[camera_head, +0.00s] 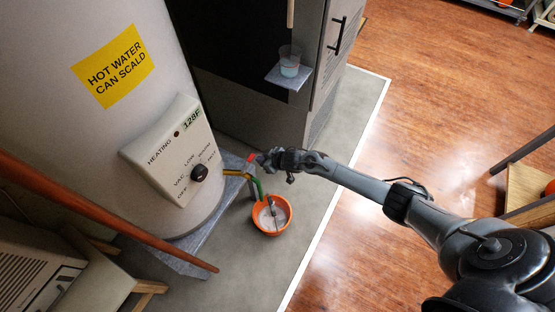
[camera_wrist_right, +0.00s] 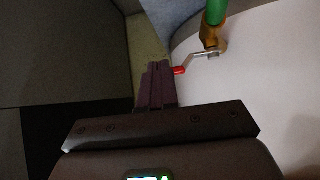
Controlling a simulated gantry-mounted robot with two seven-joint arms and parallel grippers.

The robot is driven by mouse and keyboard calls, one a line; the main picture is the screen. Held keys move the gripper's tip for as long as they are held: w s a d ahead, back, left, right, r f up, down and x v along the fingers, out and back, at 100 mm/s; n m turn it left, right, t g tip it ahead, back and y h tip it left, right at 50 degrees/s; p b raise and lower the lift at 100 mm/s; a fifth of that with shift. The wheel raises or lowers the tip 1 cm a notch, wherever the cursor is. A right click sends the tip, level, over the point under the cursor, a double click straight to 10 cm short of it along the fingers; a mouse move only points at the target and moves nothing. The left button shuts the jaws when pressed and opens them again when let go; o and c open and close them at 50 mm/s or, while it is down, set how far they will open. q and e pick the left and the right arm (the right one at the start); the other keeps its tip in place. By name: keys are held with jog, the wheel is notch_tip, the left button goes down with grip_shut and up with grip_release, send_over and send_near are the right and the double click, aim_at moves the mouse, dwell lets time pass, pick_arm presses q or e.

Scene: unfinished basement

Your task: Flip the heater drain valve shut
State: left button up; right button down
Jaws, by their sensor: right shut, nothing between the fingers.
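The grey water heater (camera_head: 110,120) stands at the left in the head view. Its brass drain valve (camera_head: 236,173) sticks out low on its right side; the valve (camera_wrist_right: 213,40) also shows in the wrist view. A metal lever with a red tip (camera_wrist_right: 180,71) reaches from the valve toward my fingers; the red tip (camera_head: 251,157) shows small in the head view. A green hose (camera_head: 258,187) runs from the valve into an orange bucket (camera_head: 286,222). My right gripper (camera_head: 262,160) is shut and empty, its fingertips (camera_wrist_right: 158,68) close beside the red tip; contact is unclear.
A grey cabinet (camera_head: 322,75) with a small shelf and a cup (camera_head: 289,62) stands behind my right gripper. A copper-coloured pipe (camera_head: 110,213) slants across the lower left. A control panel (camera_head: 172,150) is on the heater. The floor right of the bucket is clear.

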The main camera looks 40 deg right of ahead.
jog(key=s+d+f+p+v, duration=0.1)
jog(key=p+v, duration=0.1)
jog(key=v, duration=1)
jog(key=shift+f, duration=0.1)
